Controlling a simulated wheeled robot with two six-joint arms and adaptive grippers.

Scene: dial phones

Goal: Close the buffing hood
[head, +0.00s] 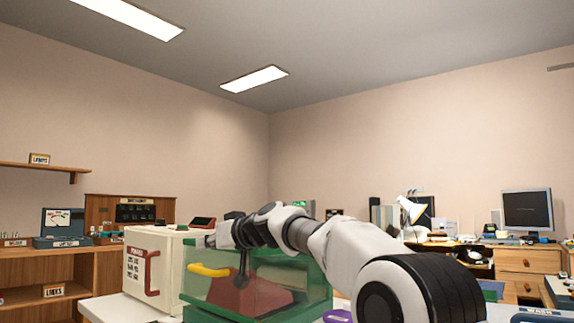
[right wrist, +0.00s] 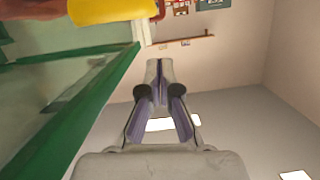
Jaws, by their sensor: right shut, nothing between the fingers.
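The buffing hood (head: 316,283) is a clear box with green edges and a yellow handle (head: 209,270) on its left part. A dark red shape shows through its clear panel. I cannot tell how far its cover stands open. My left gripper is out of view.
A white cabinet (head: 170,250) with a red handle (head: 152,273) stands directly left of the hood. Wooden shelves (head: 85,270) are further left. A desk with a monitor (head: 527,210) and lamp (head: 411,210) is at the back right. My right arm covers part of the hood.

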